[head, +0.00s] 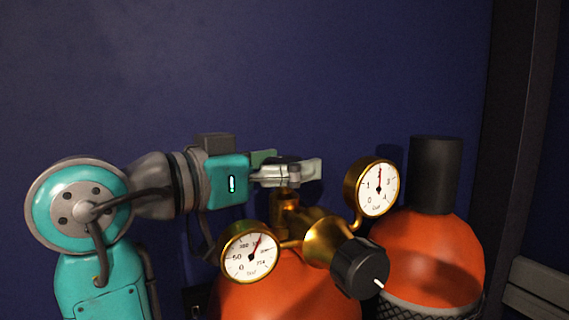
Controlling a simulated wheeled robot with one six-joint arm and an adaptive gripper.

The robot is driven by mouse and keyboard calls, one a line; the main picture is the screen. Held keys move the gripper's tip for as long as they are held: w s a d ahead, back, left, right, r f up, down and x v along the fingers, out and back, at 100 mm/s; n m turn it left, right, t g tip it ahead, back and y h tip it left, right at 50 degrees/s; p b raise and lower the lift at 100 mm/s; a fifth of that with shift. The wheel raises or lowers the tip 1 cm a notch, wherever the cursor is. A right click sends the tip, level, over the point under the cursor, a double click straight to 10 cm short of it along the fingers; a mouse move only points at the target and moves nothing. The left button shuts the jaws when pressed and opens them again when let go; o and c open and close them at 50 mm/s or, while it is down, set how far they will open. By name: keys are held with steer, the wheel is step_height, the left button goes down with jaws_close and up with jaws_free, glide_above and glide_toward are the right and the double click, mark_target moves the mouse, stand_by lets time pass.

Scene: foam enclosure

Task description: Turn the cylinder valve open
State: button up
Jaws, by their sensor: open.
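My gripper (300,170) is open at the top of the front orange cylinder (290,292), level with the upper end of the brass valve body (285,215). Its fingers lie just above the brass, and I cannot tell whether they touch it. The valve's handwheel is not clearly visible; the fingers cover that spot. A brass regulator (322,238) with a black knob (360,268) bearing a white mark sits in front of the valve. The left gauge (249,252) has a red needle pointing up and slightly right. The right gauge (378,187) has its needle pointing nearly straight up.
A second orange cylinder (435,250) with a black cap (436,175) and dark netting stands close on the right. A dark blue wall (300,70) is behind. A dark vertical post (515,150) stands at the right. The space above the gripper is clear.

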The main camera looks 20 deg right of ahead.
steer(key=c, duration=1.2)
steer(key=shift+n+t+y, duration=1)
steer(key=shift+n+t, duration=0.5)
steer(key=shift+t, duration=0.8)
steer(key=o, duration=1.2)
steer(key=v, duration=1.2)
